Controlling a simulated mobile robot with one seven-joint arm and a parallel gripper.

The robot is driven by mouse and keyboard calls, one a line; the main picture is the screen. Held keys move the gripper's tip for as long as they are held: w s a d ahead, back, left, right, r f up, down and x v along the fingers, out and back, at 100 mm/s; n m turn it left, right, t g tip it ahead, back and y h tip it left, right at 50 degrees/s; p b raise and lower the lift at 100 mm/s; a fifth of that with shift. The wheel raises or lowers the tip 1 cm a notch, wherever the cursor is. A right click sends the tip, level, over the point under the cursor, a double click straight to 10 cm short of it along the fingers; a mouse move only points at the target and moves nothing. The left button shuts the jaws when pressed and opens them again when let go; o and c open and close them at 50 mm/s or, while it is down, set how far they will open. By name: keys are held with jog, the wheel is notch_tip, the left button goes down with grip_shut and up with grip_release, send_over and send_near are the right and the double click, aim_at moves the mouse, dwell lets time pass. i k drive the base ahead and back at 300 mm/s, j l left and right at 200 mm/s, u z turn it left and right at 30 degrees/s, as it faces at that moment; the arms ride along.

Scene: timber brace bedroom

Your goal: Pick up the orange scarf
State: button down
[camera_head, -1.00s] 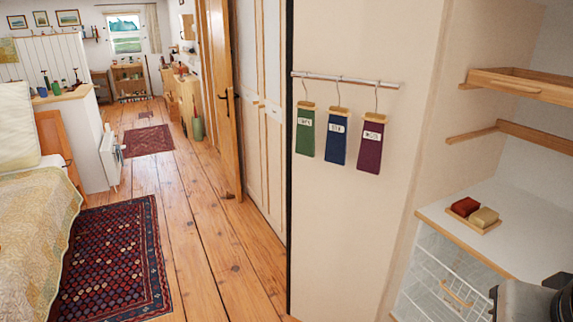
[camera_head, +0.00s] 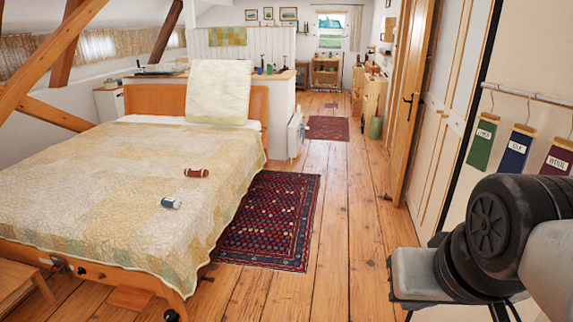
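A small rolled orange-brown bundle (camera_head: 196,172), which looks like the orange scarf, lies on the quilt of the bed (camera_head: 90,190), near its right side. Part of my arm shows at the lower right, well away from the bed. My gripper's fingers cannot be seen.
A patterned dark red rug (camera_head: 268,222) lies on the plank floor right of the bed. Bare floor (camera_head: 335,250) runs toward the far room. A wooden stool (camera_head: 22,278) stands at the lower left. Hanging coloured tags (camera_head: 515,150) are on the right wall.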

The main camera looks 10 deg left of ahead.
aim_at(193, 172)
jog(key=u, duration=1)
jog(key=z, duration=0.3)
jog(key=i+z, duration=0.2)
jog(key=i, duration=0.8)
jog(key=i+z, duration=0.25)
jog(key=i, duration=0.55)
jog(key=i+j+z, duration=0.2)
jog(key=i, duration=0.55)
jog(key=i+z, duration=0.1)
jog(key=i, duration=1.5)
jog(key=i+u, duration=0.65)
jog(key=u, duration=0.25)
jog(key=i+l+u, duration=0.2)
jog(key=u, duration=0.2)
jog(key=i+u, duration=0.25)
jog(key=u, duration=0.15)
jog(key=i+u, duration=0.25)
jog(key=u, duration=0.2)
jog(key=i+u, duration=0.25)
jog(key=u, duration=0.15)
